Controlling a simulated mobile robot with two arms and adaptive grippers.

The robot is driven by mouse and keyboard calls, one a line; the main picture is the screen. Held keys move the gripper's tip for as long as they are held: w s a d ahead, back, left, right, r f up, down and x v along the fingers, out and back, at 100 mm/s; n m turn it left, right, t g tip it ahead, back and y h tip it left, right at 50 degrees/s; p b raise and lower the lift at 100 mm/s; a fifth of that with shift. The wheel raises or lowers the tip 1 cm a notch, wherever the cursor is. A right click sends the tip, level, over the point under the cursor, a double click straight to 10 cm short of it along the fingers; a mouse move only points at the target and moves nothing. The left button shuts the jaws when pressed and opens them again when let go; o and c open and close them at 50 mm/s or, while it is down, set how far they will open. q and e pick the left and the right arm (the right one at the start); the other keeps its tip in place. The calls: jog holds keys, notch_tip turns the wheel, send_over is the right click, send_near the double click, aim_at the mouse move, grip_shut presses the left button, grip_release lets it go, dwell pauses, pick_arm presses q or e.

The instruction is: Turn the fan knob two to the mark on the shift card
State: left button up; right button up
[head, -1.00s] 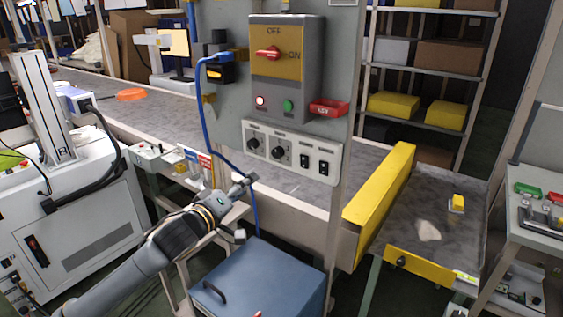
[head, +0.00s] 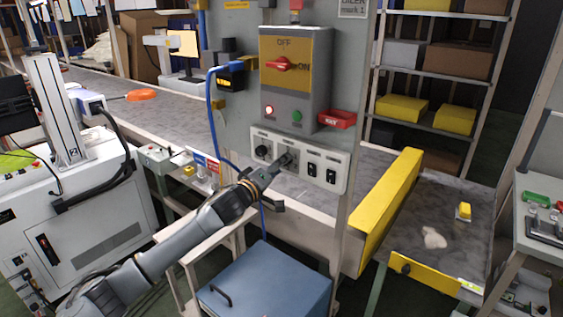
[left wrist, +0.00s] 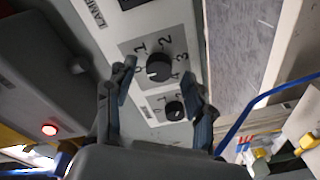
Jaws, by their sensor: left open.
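A light grey control panel (head: 297,170) on the upright post has two round black knobs, a left knob (head: 262,152) and a right knob (head: 286,161). The left wrist view shows the nearer, larger-looking knob (left wrist: 158,68), with a 0-to-4 scale and its white pointer seemingly near 0. The knobs' name labels are too small to read. My left gripper (head: 279,186) is open in front of the panel, its fingers either side of the nearer knob in the wrist view; contact cannot be told. A white card (head: 354,8) at the top reads "mark 1" in part.
Two black rocker switches (head: 321,173) sit right of the knobs. A blue cable (head: 212,125) hangs left of the panel. A blue cabinet (head: 265,284) stands below.

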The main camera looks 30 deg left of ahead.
pick_arm(q)
jog(key=shift+w, duration=0.65)
pick_arm(e)
jog(key=shift+d+r, duration=0.2)
jog(key=shift+d, duration=0.15)
pick_arm(q)
grip_shut()
pick_arm(e)
jog(key=shift+s, duration=0.1)
pick_arm(q)
jog(key=shift+m, duration=0.3)
